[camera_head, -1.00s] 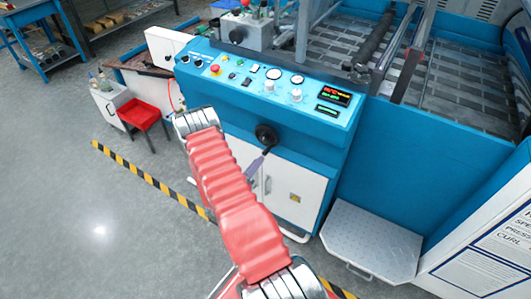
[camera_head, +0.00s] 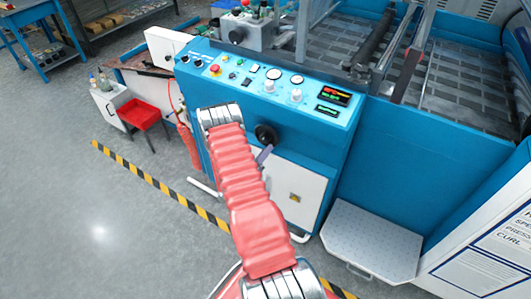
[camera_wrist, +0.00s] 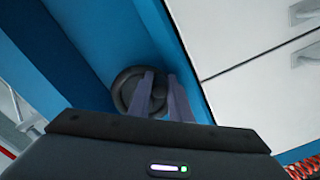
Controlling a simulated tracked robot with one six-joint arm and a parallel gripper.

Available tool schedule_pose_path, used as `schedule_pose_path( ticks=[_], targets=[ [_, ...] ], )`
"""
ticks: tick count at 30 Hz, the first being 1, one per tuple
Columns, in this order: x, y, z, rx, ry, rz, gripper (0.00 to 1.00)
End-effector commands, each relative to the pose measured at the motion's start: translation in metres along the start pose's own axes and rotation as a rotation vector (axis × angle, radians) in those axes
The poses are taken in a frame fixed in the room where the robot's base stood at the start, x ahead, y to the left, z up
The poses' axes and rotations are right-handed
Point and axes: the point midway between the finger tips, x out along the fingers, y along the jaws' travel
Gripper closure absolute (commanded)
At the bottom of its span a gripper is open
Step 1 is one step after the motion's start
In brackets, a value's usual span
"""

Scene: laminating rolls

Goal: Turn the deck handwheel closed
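The deck handwheel (camera_head: 265,134) is a small black wheel on the blue front panel of the machine, above the white cabinet doors. In the wrist view the handwheel (camera_wrist: 122,92) is a dark round rim with a hub, left of centre. My gripper (camera_head: 266,151) has purple-grey fingers and is mostly hidden behind my arm in the head view. In the wrist view my gripper (camera_wrist: 161,73) shows two fingers with a narrow gap, their tips overlapping the wheel's right side. I cannot tell whether they touch the rim.
The blue control panel (camera_head: 245,82) with knobs and displays is above the wheel. A grey metal step (camera_head: 370,240) stands on the floor at the right. A red extinguisher (camera_head: 188,146) stands left of the machine. Black-yellow floor tape (camera_head: 160,186) crosses the clear floor.

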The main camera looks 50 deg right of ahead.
Motion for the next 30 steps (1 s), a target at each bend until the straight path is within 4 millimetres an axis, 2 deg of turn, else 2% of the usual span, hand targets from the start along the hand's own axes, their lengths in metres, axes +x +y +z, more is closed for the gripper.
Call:
schedule_pose_path(
  ticks=[1, 7, 20, 30],
  targets=[
    [0.0, 0.0, 0.0, 0.0, 0.0, 0.0, 0.86],
    [0.0, 0.0, 0.0, 0.0, 0.0, -0.001, 1.0],
    [-0.001, -0.002, -0.001, 0.037, 0.0, -0.001, 1.0],
    [0.0, -0.01, -0.006, 0.22, -0.001, -0.001, 1.0]
  ],
)
